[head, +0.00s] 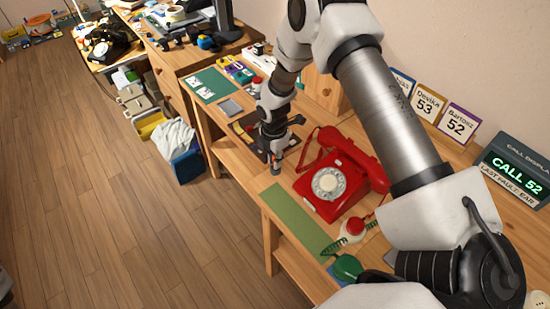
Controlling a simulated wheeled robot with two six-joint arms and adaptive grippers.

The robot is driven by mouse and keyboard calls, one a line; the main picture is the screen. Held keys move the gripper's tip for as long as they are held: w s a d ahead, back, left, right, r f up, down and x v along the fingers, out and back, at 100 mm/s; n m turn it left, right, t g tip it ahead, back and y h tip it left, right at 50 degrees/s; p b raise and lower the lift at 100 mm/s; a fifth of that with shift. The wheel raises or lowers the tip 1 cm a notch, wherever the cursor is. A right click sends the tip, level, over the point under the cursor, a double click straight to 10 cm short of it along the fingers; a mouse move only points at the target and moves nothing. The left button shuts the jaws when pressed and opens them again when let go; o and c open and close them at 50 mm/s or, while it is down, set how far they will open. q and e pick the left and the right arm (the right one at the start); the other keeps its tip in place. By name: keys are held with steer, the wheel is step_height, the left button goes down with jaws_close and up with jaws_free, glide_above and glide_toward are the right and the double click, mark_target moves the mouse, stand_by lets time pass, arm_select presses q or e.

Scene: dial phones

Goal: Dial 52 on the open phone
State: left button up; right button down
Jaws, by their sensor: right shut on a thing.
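A red dial phone (338,184) with a pale rotary dial (328,183) stands on the wooden desk. Its red handset (362,161) lies along the upper back of the body. My right gripper (277,165) points down at the desk, left of the phone and apart from the dial. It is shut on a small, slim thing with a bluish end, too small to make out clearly. The call display (518,168) at the right reads "CALL 52" and "LAST FAULT EAR". A card (457,125) reads "Bartosz 52". My left gripper is out of view.
A "Devika 53" card (427,105) stands beside the other card. A red-and-cream piece (355,227) and a green piece (347,267) lie in front of the phone. A green mat (298,222) is bare. A black phone (108,44) stands far left. My right arm crosses above the desk.

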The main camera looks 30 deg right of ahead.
steer(key=shift+f, duration=0.3)
steer(key=c, duration=1.1)
jaws_free()
steer(key=shift+o, duration=0.2)
steer(key=shift+r, duration=0.1)
step_height(320, 180, up, 12)
steer(key=shift+a, duration=0.15)
